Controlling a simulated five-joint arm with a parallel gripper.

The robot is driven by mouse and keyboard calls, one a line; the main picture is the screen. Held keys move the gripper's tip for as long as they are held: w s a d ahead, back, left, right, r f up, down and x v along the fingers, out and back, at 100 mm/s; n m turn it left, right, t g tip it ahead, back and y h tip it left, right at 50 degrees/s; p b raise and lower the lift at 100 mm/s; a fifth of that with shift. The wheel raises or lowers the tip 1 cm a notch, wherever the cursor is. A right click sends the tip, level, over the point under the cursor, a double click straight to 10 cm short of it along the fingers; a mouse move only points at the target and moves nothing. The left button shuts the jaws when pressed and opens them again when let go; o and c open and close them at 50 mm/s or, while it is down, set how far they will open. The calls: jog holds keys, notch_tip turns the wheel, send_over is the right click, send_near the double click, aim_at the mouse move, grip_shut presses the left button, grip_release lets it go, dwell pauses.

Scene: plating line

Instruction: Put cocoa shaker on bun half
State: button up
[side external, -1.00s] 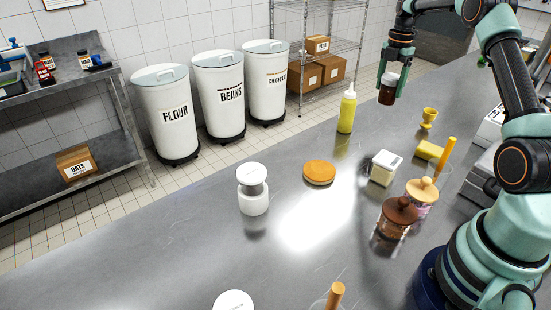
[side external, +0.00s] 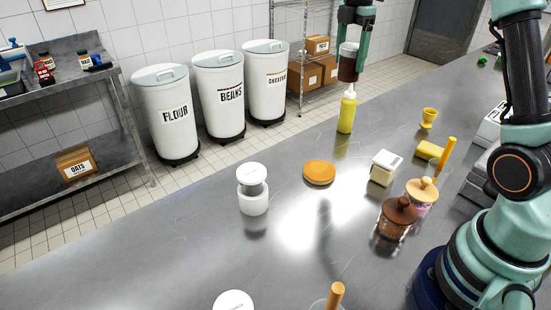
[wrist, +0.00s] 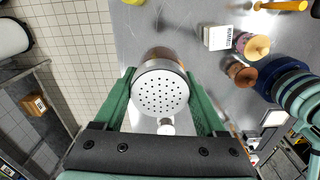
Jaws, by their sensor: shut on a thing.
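The cocoa shaker (side external: 348,64) has a brown body and a pale top. In the wrist view its white perforated lid (wrist: 160,92) faces the camera between the green fingers. My gripper (side external: 353,46) is shut on the shaker and holds it upright, high above the counter. The bun half (side external: 319,173) is a flat orange-brown disc lying on the counter, nearer the camera and left of the held shaker in the side view. I cannot make out the bun half for sure in the wrist view, where the shaker covers the middle.
A yellow squeeze bottle (side external: 347,112) stands just below the shaker in the side view. A white jar (side external: 253,192) stands left of the bun. A white box (side external: 384,168), a brown-lidded jar (side external: 397,218) and a yellow egg cup (side external: 429,117) stand to the right. Counter around the bun is clear.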

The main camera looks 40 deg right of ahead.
jog(key=s+a, duration=0.4)
jog(key=a, duration=0.7)
send_over(319, 167)
notch_tip(319, 167, down, 15)
jog(key=shift+m, duration=0.3)
jog(key=shift+f, duration=2.4)
jog(key=shift+f, duration=0.1)
jog(key=o, duration=1.5)
